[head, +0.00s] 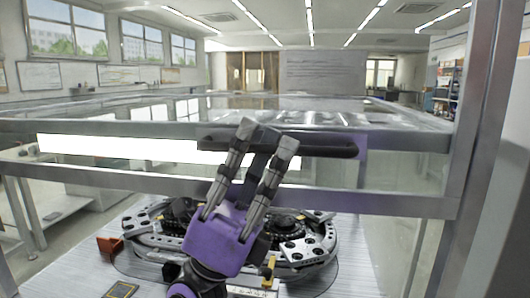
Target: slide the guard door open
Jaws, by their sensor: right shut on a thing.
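The guard door (400,205) is a clear panel in a silver metal frame that spans the middle of the head view. A long dark bar handle (325,146) runs across its upper rail. My right gripper (264,140), purple with grey fingers, reaches up from below and is shut on the handle near its middle. The fingertips cover that part of the bar. Whether the door stands partly open cannot be told from this view. My left gripper is not in view.
Below the handle, a ring track (305,262) with metal carriages sits on a pale ribbed table. An orange-brown block (110,246) lies at its left. A thick metal post (474,120) stands at the right. Glass panels of the enclosure stretch behind the door.

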